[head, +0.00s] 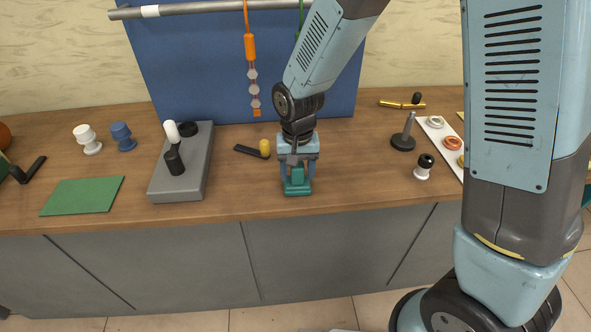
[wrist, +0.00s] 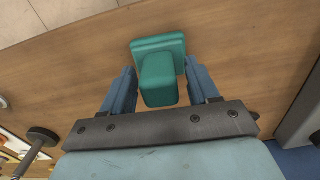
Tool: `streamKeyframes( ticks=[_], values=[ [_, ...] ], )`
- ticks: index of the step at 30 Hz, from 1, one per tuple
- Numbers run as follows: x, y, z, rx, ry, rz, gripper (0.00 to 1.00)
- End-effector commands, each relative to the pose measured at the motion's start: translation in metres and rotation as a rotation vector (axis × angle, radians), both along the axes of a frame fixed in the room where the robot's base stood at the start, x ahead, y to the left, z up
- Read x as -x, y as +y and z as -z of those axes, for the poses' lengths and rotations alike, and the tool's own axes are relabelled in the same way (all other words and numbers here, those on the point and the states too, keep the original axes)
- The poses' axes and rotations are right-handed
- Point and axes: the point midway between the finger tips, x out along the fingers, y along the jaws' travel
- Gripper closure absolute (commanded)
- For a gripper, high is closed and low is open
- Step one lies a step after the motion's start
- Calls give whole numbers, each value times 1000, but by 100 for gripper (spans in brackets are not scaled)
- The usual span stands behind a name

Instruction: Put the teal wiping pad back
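The teal wiping pad (head: 298,188) stands on the wooden bench near its front edge, with its flat base down and its block-shaped grip up. It also shows in the wrist view (wrist: 158,78). My gripper (head: 297,177) points down over it, with one blue finger on each side of the grip. In the wrist view my gripper (wrist: 159,70) is open, with a narrow gap between the fingers and the grip. The pad's base rests on the wood.
A grey block (head: 180,185) with black and white knobs stands left of the pad, beside a green mat (head: 83,196). A black piece with a yellow knob (head: 265,147) lies behind. A dark post (head: 404,138) and a black-and-white knob (head: 423,167) stand right. An orange tool (head: 250,47) hangs behind.

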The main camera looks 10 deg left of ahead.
Motion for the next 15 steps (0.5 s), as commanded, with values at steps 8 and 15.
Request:
streamKeyframes(
  ticks=[8, 15],
  values=[
    [0, 0, 0, 0, 0, 0, 34],
    [-1, 1, -18, -3, -4, 0, 34]
  ],
)
